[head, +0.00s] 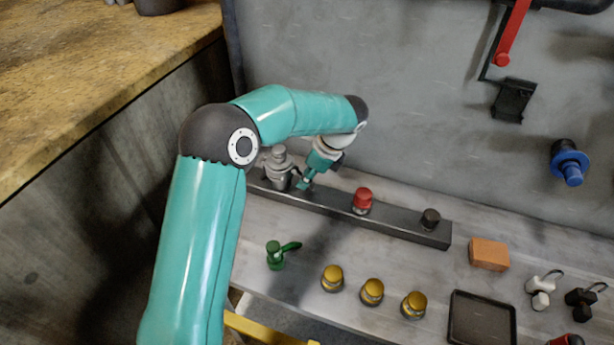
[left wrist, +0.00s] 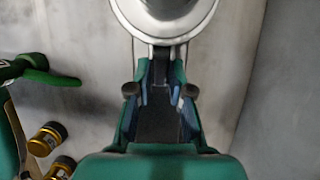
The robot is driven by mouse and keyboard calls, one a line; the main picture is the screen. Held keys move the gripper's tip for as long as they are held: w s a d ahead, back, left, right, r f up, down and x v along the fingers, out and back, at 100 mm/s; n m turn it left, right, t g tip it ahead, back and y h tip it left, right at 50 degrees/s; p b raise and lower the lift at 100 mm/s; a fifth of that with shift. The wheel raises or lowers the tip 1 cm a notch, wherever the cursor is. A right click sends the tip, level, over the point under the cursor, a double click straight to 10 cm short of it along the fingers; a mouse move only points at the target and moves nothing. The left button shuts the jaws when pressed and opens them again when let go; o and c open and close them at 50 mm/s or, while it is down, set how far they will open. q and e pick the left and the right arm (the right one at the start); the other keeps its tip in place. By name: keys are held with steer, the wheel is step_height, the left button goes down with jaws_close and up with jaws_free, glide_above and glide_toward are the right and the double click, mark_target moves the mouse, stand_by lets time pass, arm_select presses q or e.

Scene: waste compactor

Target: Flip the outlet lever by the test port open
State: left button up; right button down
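A green valve (head: 275,256) with a green lever handle (head: 291,246) stands on the bench at the lower left; the handle points right. It also shows at the left edge in the left wrist view (left wrist: 35,72). I cannot tell for sure which fitting is the test port. A grey metal fitting (head: 279,168) stands on the left end of a dark bar. My left gripper (head: 306,184) is just right of this fitting, pointing down. In the left wrist view its fingers (left wrist: 161,62) are apart, close to a round silver part (left wrist: 165,15); contact is unclear. My right gripper is out of view.
The dark bar (head: 400,228) also carries a red knob (head: 362,198) and a black knob (head: 430,217). Several brass caps (head: 372,290), an orange block (head: 488,254) and a black tray (head: 482,320) are on the bench. A red lever (head: 511,35) hangs on the wall.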

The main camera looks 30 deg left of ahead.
arm_select(q)
jaws_close()
steer(key=shift+r, duration=0.15)
steer(key=shift+r+t+h+p, duration=0.4)
steer(key=shift+h+p, duration=0.8)
steer(key=shift+r+t+h+p, duration=0.3)
steer(key=shift+h+p, duration=0.3)
steer(key=shift+h, duration=0.6)
steer(key=shift+w+r+h, duration=0.1)
steer(key=shift+h, duration=0.6)
steer(key=shift+r+t+h+b, duration=0.3)
steer(key=shift+t+h, duration=0.1)
steer(key=shift+h, duration=0.6)
steer(key=o, duration=0.6)
jaws_free()
